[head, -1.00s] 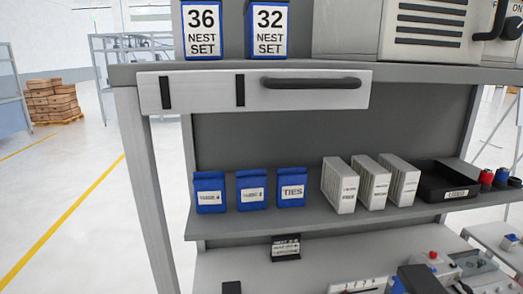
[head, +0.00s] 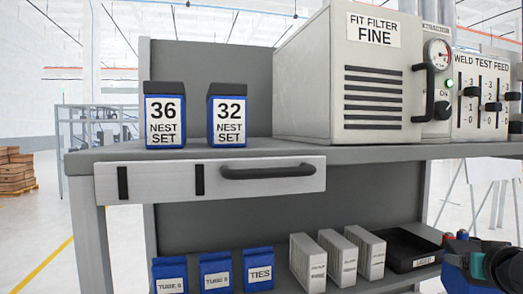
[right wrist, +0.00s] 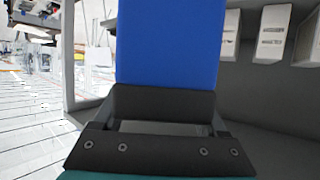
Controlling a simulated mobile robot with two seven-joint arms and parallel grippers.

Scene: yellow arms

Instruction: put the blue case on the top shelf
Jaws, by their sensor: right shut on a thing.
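A blue case (right wrist: 168,42) stands out of my right gripper (right wrist: 163,105) in the right wrist view; the dark jaws are shut on its near end. No label shows on the side facing that camera. In the head view only part of my right arm (head: 490,265), teal and dark, shows at the lower right edge; the held case is not clearly visible there. The top shelf (head: 390,152) is a grey board across the middle. Two blue cases, marked 36 (head: 165,120) and 32 (head: 228,120), stand upright on its left part. My left gripper is not in view.
A fit filter box (head: 345,80) and a weld test feed unit (head: 482,95) fill the top shelf's right side. A small gap lies between case 32 and the box. A drawer (head: 215,180) hangs below. The lower shelf holds blue cases (head: 258,270), white boxes (head: 340,255) and a black tray (head: 405,250).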

